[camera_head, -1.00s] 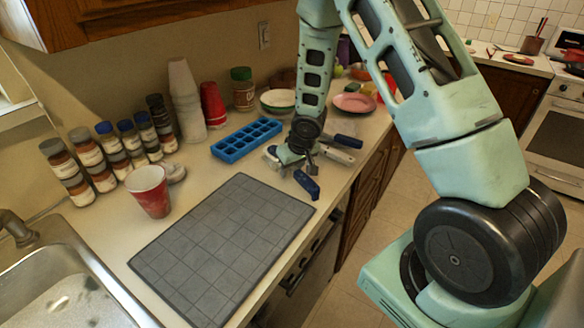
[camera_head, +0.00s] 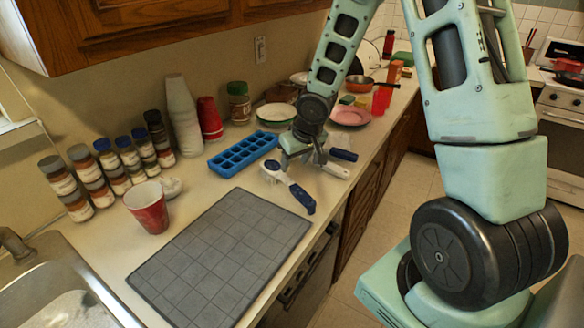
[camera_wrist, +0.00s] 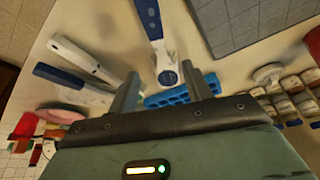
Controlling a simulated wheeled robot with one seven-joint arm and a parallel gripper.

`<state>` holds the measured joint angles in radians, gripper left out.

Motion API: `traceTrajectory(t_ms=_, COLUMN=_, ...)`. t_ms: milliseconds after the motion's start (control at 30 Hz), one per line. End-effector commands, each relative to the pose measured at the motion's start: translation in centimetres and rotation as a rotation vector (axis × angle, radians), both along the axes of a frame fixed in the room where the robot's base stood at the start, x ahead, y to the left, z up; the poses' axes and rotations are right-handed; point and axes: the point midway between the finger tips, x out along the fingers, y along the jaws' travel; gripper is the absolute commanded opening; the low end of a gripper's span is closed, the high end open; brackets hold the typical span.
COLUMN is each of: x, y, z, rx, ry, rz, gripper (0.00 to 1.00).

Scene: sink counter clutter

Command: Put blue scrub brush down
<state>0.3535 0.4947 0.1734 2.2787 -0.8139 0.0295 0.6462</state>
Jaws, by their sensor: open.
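The blue scrub brush (camera_head: 301,195) lies on the counter beside the grey mat, its blue handle end toward the counter's front edge and its pale head toward the blue ice tray. In the wrist view the brush (camera_wrist: 154,34) runs from the top edge down to between the fingertips. My gripper (camera_head: 301,164) is just above the counter at the head end of the brush. In the wrist view my gripper (camera_wrist: 160,75) is open, its fingers apart on either side of the brush head with visible gaps.
A white-handled utensil (camera_head: 335,170) and a dark blue handle (camera_head: 343,155) lie just right of my gripper. The blue ice tray (camera_head: 242,154) is to its left. The grey mat (camera_head: 225,255) is bare. A red cup (camera_head: 148,207) and several jars stand farther left.

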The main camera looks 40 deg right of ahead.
Motion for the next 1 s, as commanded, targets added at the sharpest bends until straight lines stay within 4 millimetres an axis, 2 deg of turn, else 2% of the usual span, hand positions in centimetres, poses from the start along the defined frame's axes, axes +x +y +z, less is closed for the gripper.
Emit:
traceTrajectory(t_ms=33, x=-0.2, y=0.0, z=0.8, rx=0.001, ry=-0.001, rz=-0.003, gripper=0.49)
traceTrajectory(t_ms=133, x=-0.5, y=0.1, z=1.4, rx=0.0, ry=0.001, rz=0.0, gripper=0.49)
traceTrajectory(t_ms=200, x=-0.7, y=1.1, z=2.0, rx=-0.007, ry=0.003, rz=0.017, gripper=0.49)
traceTrajectory(t_ms=267, x=-1.1, y=2.9, z=2.8, rx=-0.019, ry=0.014, rz=0.049, gripper=0.49)
traceTrajectory(t_ms=367, x=-3.0, y=8.0, z=4.9, rx=-0.049, ry=0.046, rz=0.142, gripper=0.49)
traceTrajectory(t_ms=467, x=-7.0, y=14.2, z=7.2, rx=-0.075, ry=0.1, rz=0.271, gripper=0.49)
traceTrajectory(t_ms=500, x=-9.1, y=16.4, z=8.1, rx=-0.083, ry=0.126, rz=0.328, gripper=0.49)
traceTrajectory(t_ms=633, x=-16.5, y=22.0, z=10.2, rx=-0.088, ry=0.211, rz=0.503, gripper=0.49)
traceTrajectory(t_ms=700, x=-20.1, y=23.9, z=10.9, rx=-0.084, ry=0.252, rz=0.586, gripper=0.49)
traceTrajectory(t_ms=800, x=-24.1, y=25.4, z=11.6, rx=-0.075, ry=0.297, rz=0.672, gripper=0.49)
traceTrajectory(t_ms=900, x=-26.2, y=26.1, z=11.9, rx=-0.067, ry=0.322, rz=0.719, gripper=0.49)
traceTrajectory(t_ms=1000, x=-26.8, y=26.2, z=12.0, rx=-0.065, ry=0.331, rz=0.733, gripper=0.49)
